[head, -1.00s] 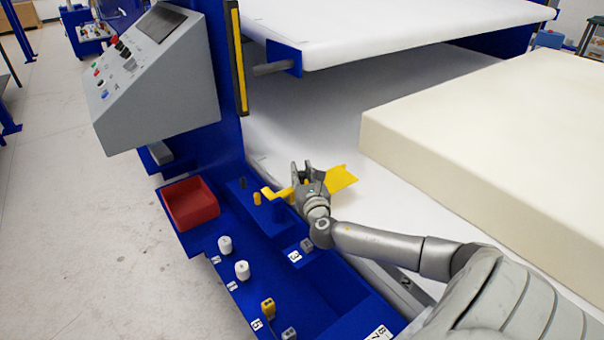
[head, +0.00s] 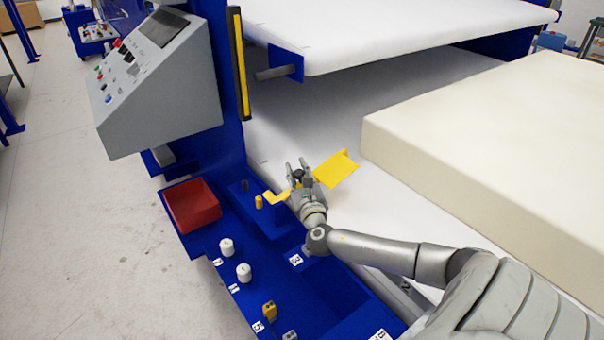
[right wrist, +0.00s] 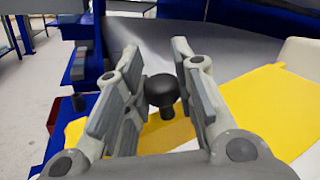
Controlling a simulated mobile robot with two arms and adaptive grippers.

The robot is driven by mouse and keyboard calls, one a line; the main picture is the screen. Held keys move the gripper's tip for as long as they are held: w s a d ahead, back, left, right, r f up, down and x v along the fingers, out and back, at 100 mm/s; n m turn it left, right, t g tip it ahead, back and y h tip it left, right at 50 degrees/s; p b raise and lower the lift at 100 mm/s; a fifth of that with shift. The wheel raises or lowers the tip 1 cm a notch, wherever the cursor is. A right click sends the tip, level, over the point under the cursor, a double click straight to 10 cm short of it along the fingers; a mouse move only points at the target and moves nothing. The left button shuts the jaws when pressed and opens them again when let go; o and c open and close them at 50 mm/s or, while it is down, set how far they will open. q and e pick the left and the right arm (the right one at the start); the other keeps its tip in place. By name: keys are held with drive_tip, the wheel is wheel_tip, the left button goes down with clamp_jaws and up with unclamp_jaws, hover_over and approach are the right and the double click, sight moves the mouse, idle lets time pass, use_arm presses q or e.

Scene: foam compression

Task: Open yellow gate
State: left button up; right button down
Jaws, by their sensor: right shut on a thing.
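The yellow gate (head: 338,168) is a flat yellow piece at the edge of the white bed, with a narrower yellow arm (head: 275,197) reaching left above a blue block. It also shows in the right wrist view (right wrist: 272,108), under and beside the fingers. My right gripper (head: 299,171) is over the gate's middle and hides part of it. It is shut on the gate's black knob (right wrist: 162,88), which stands between the finger pads. My left gripper is not in view.
A large cream foam block (head: 480,150) lies on the white bed (head: 330,110) to the right. A red tray (head: 192,205), white knobs (head: 243,272) and a small yellow peg (head: 259,202) are at the left. A grey control panel (head: 160,85) stands behind.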

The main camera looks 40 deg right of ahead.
drive_tip(key=a+r+n, duration=0.1)
drive_tip(key=a+r+n+t, duration=0.1)
drive_tip(key=n, duration=0.1)
drive_tip(key=shift+w+r+p, duration=0.1)
drive_tip(key=shift+w+p, duration=0.05)
drive_tip(key=shift+p, duration=0.2)
drive_tip(key=a+n, duration=0.1)
drive_tip(key=a+r+n+t+y, duration=0.1)
drive_tip(key=n, duration=0.1)
drive_tip(key=shift+w+a+n, duration=0.15)
drive_tip(key=shift+n, duration=0.15)
drive_tip(key=a+n, duration=0.1)
drive_tip(key=a+n+t+y, duration=0.1)
drive_tip(key=n, duration=0.1)
drive_tip(key=a+n, duration=0.1)
drive_tip(key=shift+w+r+t+y, duration=0.15)
drive_tip(key=shift+r+t+y, duration=0.15)
drive_tip(key=shift+t+y, duration=0.1)
drive_tip(key=shift+w+a+f+n+t+y, duration=0.15)
drive_tip(key=shift+a+n+y, duration=0.25)
drive_tip(key=shift+n, duration=0.35)
drive_tip(key=shift+s+a+n+t+y, duration=0.1)
drive_tip(key=shift+a+n+t+y, duration=0.1)
drive_tip(key=shift+a+n+y, duration=0.45)
drive_tip(key=shift+w+a+f+n+t+y, duration=0.15)
drive_tip(key=shift+a+n, duration=0.15)
drive_tip(key=shift+n, duration=0.6)
drive_tip(key=shift+s, duration=0.1)
